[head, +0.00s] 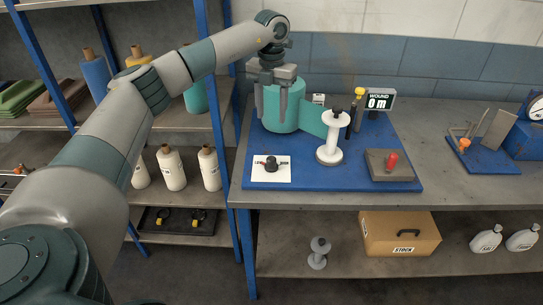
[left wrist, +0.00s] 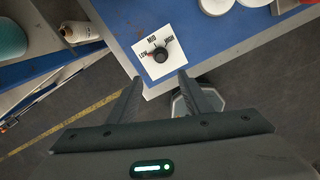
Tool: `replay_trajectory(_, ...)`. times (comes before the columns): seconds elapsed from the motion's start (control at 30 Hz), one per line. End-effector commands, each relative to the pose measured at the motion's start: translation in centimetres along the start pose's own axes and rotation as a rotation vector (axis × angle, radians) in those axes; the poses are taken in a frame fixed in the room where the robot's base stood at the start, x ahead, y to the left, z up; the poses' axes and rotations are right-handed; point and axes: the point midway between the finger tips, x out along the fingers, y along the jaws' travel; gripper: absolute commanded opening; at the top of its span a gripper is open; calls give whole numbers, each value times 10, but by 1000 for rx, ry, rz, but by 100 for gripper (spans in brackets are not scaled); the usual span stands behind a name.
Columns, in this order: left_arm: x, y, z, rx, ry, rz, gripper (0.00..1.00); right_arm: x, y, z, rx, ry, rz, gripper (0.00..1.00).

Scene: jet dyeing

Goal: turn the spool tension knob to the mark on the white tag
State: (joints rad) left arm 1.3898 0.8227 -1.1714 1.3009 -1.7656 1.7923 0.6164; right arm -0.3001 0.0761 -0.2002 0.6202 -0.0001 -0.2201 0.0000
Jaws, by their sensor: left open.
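The black round tension knob (head: 271,163) sits on the white tag (head: 284,175) at the front left of the blue board. In the left wrist view the knob (left wrist: 160,56) stands on the tag (left wrist: 172,34), which reads LOW, MID and HIGH. A small red mark shows beside the knob on the LOW side; I cannot tell whether it is on the knob or the tag. My left gripper (head: 276,113) is open and empty, pointing down above the board, apart from the knob. In the left wrist view the knob lies beyond the gap between its fingertips (left wrist: 160,80). My right gripper is not in view.
A white spool (head: 329,140), a display reading WOUND 0 m (head: 380,99) and a box with a red knob (head: 390,165) stand to the right. A shelf post (head: 217,115) is at the left.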

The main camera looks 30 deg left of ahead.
Motion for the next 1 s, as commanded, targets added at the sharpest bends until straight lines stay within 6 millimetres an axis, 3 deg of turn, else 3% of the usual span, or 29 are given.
replay_trajectory(0.37, 26, 0, -1, 1, 4, 1, 45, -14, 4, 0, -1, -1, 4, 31)
replay_trajectory(1.0, 136, -1, -1, 2, 4, -1, 45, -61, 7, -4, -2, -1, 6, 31)
